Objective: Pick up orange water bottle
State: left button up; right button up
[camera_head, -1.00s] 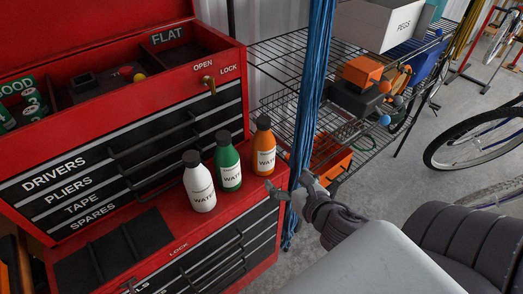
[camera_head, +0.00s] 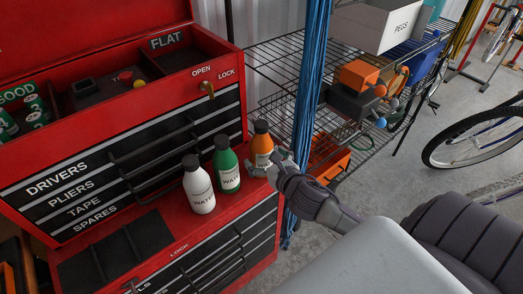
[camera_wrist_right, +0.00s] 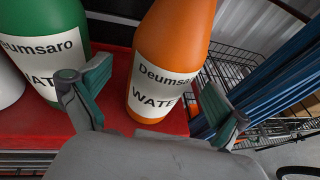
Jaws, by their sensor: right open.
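The orange water bottle (camera_head: 262,143) stands upright on the red tool chest's ledge (camera_head: 222,218), at the right end of a row of bottles. My right gripper (camera_head: 267,165) is at this bottle in the head view, in front of its lower part. In the right wrist view the orange bottle (camera_wrist_right: 170,60) stands between the two open fingers of my right gripper (camera_wrist_right: 155,98). The left finger lies between the green bottle (camera_wrist_right: 45,40) and the orange one. I cannot tell whether either finger touches a bottle. My left gripper is not in view.
The green bottle and a white bottle (camera_head: 198,184) stand close to the left of the orange one. Blue hanging cords (camera_head: 308,110) are just to the right. A black wire shelf (camera_head: 270,55) with boxes stands behind. Drawers rise behind the ledge.

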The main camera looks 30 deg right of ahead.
jog(key=shift+x, duration=1.4)
jog(key=c, duration=1.7)
